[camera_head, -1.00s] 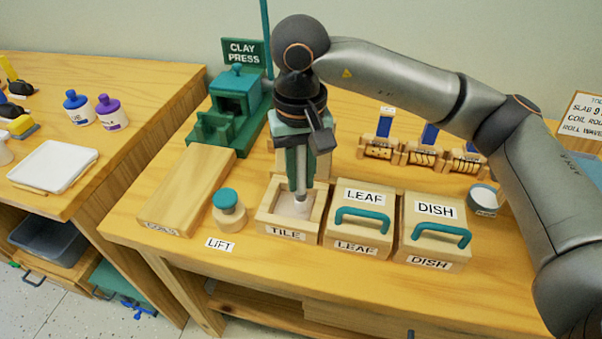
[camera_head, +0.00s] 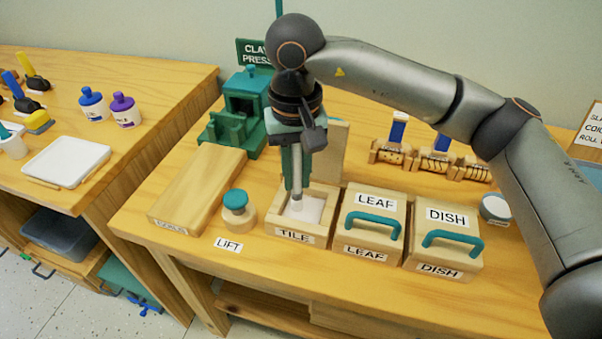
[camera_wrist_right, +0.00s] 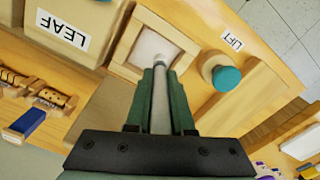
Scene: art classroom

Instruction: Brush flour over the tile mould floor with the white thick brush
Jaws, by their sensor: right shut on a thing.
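The wooden tile mould (camera_head: 291,236) stands open on the table, between the LIFT knob block and the LEAF mould. Its floor (camera_head: 313,209) looks white over the part that shows. My right gripper (camera_head: 296,183) points down above the mould and is shut on the white thick brush (camera_head: 296,201). The brush is nearly upright, with its tip inside the mould at the left part of the floor. In the right wrist view the brush (camera_wrist_right: 160,110) runs between the fingers to the mould floor (camera_wrist_right: 150,46). My left gripper is not in view.
The LEAF mould (camera_head: 372,203) and DISH mould (camera_head: 445,215) have lids with teal handles. The LIFT piece (camera_head: 237,210) and a wooden board (camera_head: 198,187) stand left. A small round pot (camera_head: 495,208), wooden rollers (camera_head: 435,160) and the green clay press (camera_head: 240,110) are around.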

